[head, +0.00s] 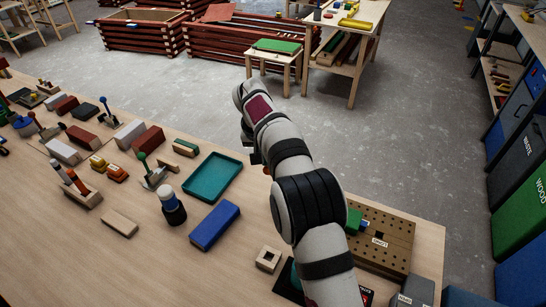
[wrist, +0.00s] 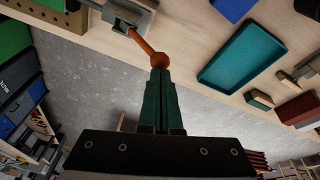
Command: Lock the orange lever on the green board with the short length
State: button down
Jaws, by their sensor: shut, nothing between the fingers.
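The orange lever (wrist: 144,46) ends in a round orange knob (wrist: 160,60) and rises at a slant from a grey metal base (wrist: 126,15) near the table edge in the wrist view. My gripper (wrist: 160,73) is shut and empty, its green fingertips right at the knob. I cannot tell whether they touch it. In the head view my arm hides the gripper and the lever. A green block (head: 354,220) shows beside my arm on the right; I cannot tell whether it belongs to the green board. I cannot pick out the short length.
A teal tray (head: 213,177), a blue block (head: 215,226) and a dark bottle-like object (head: 172,206) stand left of my arm. A holed wooden board (head: 397,235) is at the right. A lever with a green knob (head: 142,157) and several painted blocks crowd the left. Floor lies beyond the table edge.

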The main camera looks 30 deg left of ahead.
jog(key=shift+a+f, duration=0.3)
jog(key=shift+a, duration=0.1)
dwell(0.4)
jog(key=v, duration=1.5)
jog(key=shift+r, duration=0.35)
